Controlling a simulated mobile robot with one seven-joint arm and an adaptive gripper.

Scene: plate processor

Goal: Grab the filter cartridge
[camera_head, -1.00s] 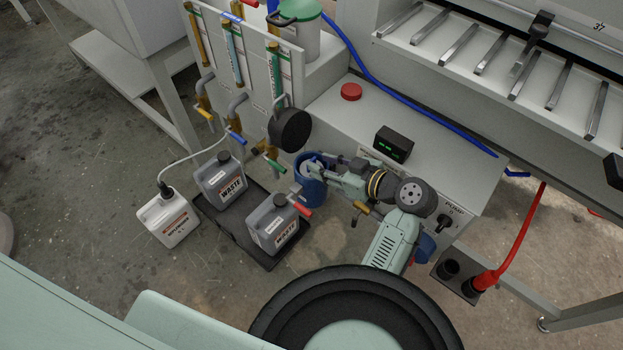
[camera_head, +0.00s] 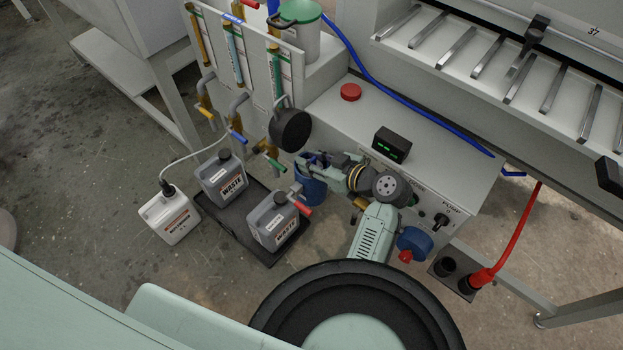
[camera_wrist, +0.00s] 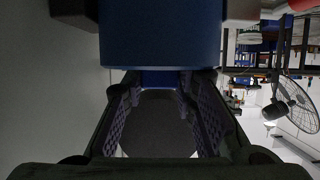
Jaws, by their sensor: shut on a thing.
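The filter cartridge appears to be the dark blue cylinder (camera_head: 312,190) at the lower left front of the grey cabinet, below the black round cap. My gripper (camera_head: 316,160) is at its top, reaching in from the right. In the wrist view the blue body (camera_wrist: 160,35) fills the top middle. A narrow blue part (camera_wrist: 160,78) shows between my fingertips, and my gripper (camera_wrist: 155,82) is shut on it. My fingers hide most of the cylinder's top in the head view, so I cannot tell whether it sits in a holder.
Two grey waste jugs (camera_head: 220,180) stand in a black tray (camera_head: 230,225) on the left, with a white jug (camera_head: 168,215) beside it. Valve levers and a red handle (camera_head: 300,203) are close to my gripper. A blue fitting (camera_head: 414,242) is right of my arm.

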